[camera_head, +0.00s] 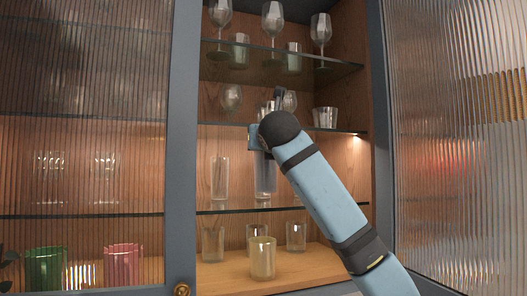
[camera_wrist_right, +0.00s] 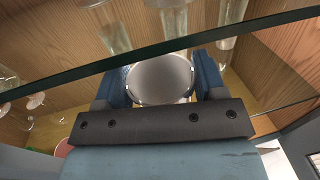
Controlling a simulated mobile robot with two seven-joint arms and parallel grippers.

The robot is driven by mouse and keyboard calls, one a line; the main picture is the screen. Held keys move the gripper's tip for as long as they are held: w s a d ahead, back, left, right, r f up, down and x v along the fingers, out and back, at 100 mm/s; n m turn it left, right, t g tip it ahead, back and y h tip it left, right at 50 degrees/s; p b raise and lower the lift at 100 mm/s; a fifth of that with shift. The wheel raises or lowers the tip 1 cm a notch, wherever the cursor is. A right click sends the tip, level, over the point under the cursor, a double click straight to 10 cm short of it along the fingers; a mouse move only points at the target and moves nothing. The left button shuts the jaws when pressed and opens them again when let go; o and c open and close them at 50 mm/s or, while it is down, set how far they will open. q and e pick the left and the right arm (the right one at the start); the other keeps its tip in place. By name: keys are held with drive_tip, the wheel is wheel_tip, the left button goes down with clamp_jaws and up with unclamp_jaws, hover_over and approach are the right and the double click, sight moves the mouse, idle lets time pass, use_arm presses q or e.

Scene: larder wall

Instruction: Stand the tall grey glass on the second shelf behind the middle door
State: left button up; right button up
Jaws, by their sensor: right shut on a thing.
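The tall grey glass (camera_head: 265,178) is upright in my right gripper (camera_head: 260,137), which is shut on it near its top. In the head view it is inside the open middle section, just above the glass shelf (camera_head: 240,211) that lies one level over the wooden floor. I cannot tell whether its base touches that shelf. In the right wrist view the round mouth of the glass (camera_wrist_right: 161,78) shows between my two fingers, below a shelf edge (camera_wrist_right: 140,62). The ribbed middle door (camera_head: 455,140) stands open at the right. My left gripper is not in view.
A tall clear glass (camera_head: 219,177) stands left of the held one on the same level. A yellow tumbler (camera_head: 262,258) and clear glasses stand on the wooden floor. Stemmed glasses and a tumbler (camera_head: 325,117) are on the shelf above.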

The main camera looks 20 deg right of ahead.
drive_tip(key=w+f, duration=0.1)
drive_tip(key=w+f+p, duration=0.1)
drive_tip(key=w, duration=0.1)
drive_tip(key=w+f+p, duration=0.1)
drive_tip(key=shift+w+d+f, duration=0.25)
drive_tip(key=shift+d+f, duration=0.1)
drive_tip(key=o, duration=1.3)
drive_tip(key=shift+c, duration=0.2)
drive_tip(key=shift+o, duration=1.2)
